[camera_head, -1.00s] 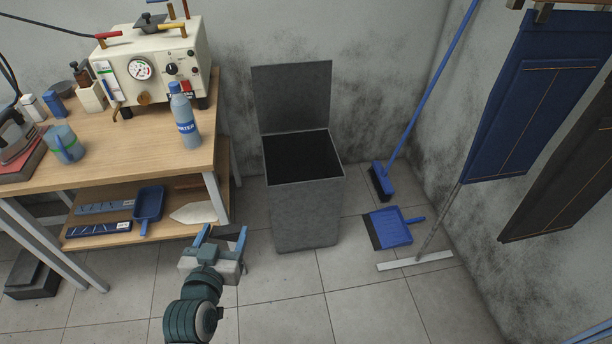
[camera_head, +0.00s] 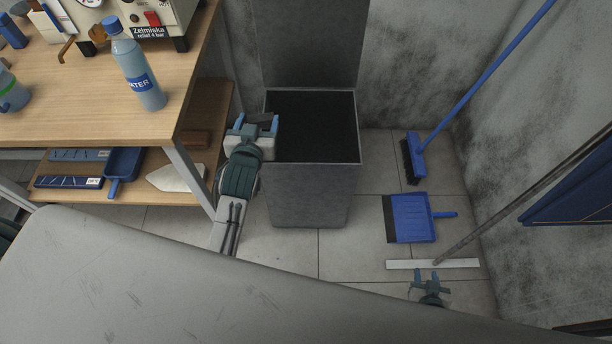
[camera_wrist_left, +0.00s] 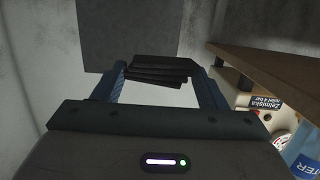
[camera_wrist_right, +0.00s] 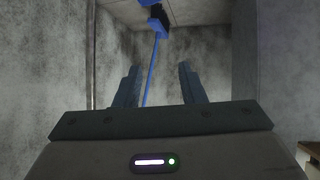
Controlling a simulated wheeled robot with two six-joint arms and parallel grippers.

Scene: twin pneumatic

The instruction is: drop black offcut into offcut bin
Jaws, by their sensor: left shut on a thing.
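The black offcut (camera_head: 262,117) is a dark, flat, layered-looking piece. My left gripper (camera_head: 256,123) is shut on it. In the left wrist view the offcut (camera_wrist_left: 160,71) spans between the two blue fingers. The offcut bin (camera_head: 312,196) is a tall grey box with its lid (camera_head: 312,40) standing open at the back. My left gripper is at the left edge of the bin's dark opening; its height above the rim is hard to tell. My right gripper (camera_head: 430,284) is open and empty low at the right, its fingers apart in the right wrist view (camera_wrist_right: 160,85).
A wooden workbench (camera_head: 90,105) with a water bottle (camera_head: 138,70) stands left of the bin. A blue dustpan (camera_head: 410,217), a broom (camera_head: 415,158) and a floor squeegee (camera_head: 432,264) are at the right. Tiled floor is clear between bin and dustpan.

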